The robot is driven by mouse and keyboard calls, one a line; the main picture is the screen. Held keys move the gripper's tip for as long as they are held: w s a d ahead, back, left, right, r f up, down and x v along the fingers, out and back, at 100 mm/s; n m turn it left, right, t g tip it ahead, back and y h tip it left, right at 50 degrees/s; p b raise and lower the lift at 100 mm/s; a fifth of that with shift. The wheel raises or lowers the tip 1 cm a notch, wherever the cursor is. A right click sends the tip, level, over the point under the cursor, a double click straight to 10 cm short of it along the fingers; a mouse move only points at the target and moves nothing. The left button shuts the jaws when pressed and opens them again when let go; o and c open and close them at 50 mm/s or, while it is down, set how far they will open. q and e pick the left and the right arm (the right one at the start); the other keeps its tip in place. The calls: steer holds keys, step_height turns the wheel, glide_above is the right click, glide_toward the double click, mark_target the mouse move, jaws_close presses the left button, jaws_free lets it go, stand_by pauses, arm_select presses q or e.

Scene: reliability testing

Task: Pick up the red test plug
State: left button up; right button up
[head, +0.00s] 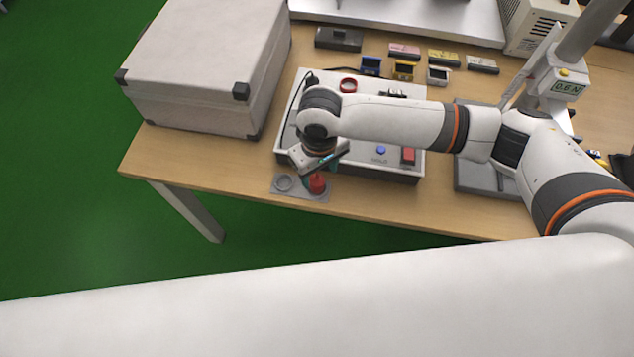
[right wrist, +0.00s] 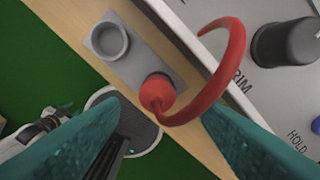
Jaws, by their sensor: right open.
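The red test plug (head: 317,183) stands in one socket of a small grey holder (head: 303,193) near the table's front edge. In the right wrist view the plug (right wrist: 157,93) shows its red cable arching up and to the right. The holder (right wrist: 130,50) has a second, empty round socket there. My right gripper (head: 310,168) is open just above the plug. Its two teal fingers (right wrist: 145,135) reach up from the bottom of the right wrist view, with the plug beyond them and apart. My left gripper is not in view.
A white test box (head: 290,130) with knobs and a red switch (head: 408,155) stands behind the holder. A large pale case (head: 210,55) is at the left. Small coloured blocks (head: 404,50) lie at the back. The table edge is close in front.

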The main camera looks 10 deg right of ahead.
mark_target(317, 177)
steer(key=f, duration=0.4)
steer(key=shift+w+a+f, duration=0.1)
steer(key=shift+a+f, duration=0.1)
steer(key=shift+f, duration=0.2)
steer(key=c, duration=1.1)
